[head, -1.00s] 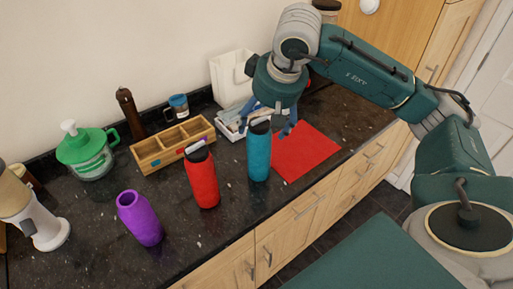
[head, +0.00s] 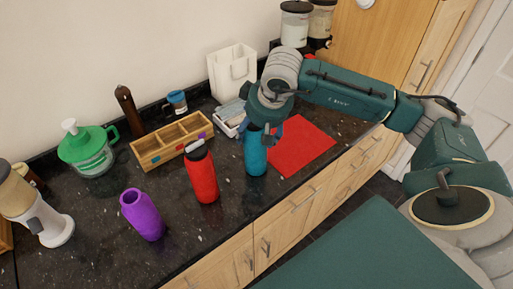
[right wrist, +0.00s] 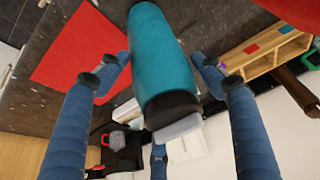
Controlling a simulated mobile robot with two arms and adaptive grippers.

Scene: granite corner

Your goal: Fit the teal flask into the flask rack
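The teal flask (head: 256,155) stands upright on the dark counter, its cap hidden by my right gripper in the head view. My right gripper (head: 266,128) is over its top from above. In the right wrist view the flask (right wrist: 165,60) lies between the spread blue fingers (right wrist: 160,66), one on each side, with small gaps visible. The wooden flask rack (head: 150,150) has several compartments and coloured tabs on its front. It stands empty, left of the flask and behind the red one. My left gripper is not in view.
A red flask (head: 204,180) and a purple flask (head: 142,215) stand left of the teal one. A red mat (head: 305,145) lies to its right. A green-lidded jug (head: 88,150) is at left.

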